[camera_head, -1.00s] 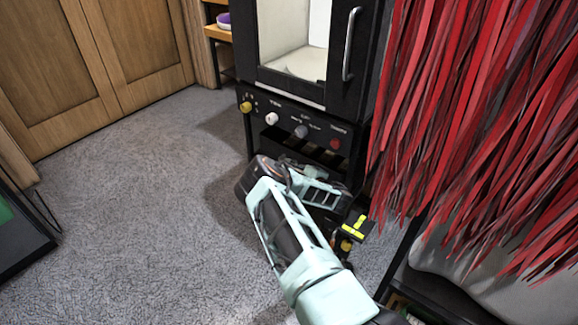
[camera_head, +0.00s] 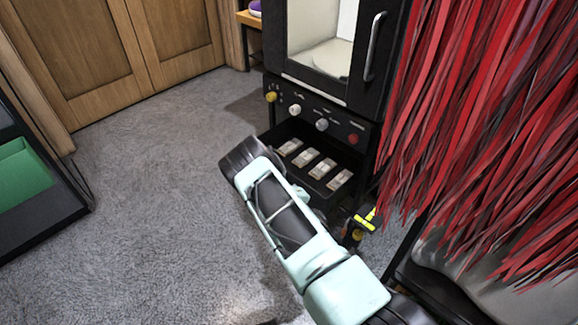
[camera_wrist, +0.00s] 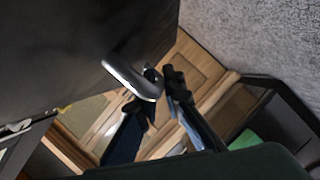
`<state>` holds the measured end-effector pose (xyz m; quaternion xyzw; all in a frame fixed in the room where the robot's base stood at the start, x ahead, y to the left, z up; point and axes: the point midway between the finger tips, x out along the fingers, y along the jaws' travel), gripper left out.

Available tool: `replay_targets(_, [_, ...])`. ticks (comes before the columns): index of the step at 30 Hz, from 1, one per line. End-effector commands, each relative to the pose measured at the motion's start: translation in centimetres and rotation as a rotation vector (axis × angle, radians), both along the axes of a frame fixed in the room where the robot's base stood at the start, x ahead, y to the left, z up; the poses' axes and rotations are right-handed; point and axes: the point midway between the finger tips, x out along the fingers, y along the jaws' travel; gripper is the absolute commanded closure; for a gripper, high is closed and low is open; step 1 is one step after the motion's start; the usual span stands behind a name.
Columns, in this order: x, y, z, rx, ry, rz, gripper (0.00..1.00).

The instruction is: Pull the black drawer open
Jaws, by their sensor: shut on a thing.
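The black drawer (camera_head: 326,152) is pulled out below the knob panel of the black cabinet, and several small pale packets (camera_head: 322,169) lie inside it. My arm hides part of its front in the head view. In the wrist view a dark panel (camera_wrist: 60,50), which looks like the drawer's front, fills the upper left and carries a curved silver handle (camera_wrist: 128,80). My gripper (camera_wrist: 162,88) has its two dark fingers at the handle's end, closed on it. In the head view the fingers are hidden behind my arm.
The cabinet has a glass door with a silver handle (camera_head: 374,47) above the knobs (camera_head: 322,124). Red hanging strips (camera_head: 470,110) crowd the right. A dark shelf with a green bin (camera_head: 22,172) stands left. Grey carpet (camera_head: 150,180) is free between them and the wooden doors (camera_head: 75,60).

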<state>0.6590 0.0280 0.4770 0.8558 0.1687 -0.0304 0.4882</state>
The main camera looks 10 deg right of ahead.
Motion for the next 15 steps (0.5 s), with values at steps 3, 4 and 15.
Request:
replay_targets(3, [-1.5, 2.1, 0.1, 0.001, 0.003, -0.002, 1.0])
replay_targets(4, [-1.9, 2.6, 0.1, 0.001, 0.004, -0.002, 1.0])
replay_targets(15, [-4.2, 6.1, -0.1, -0.001, 0.002, -0.002, 1.0])
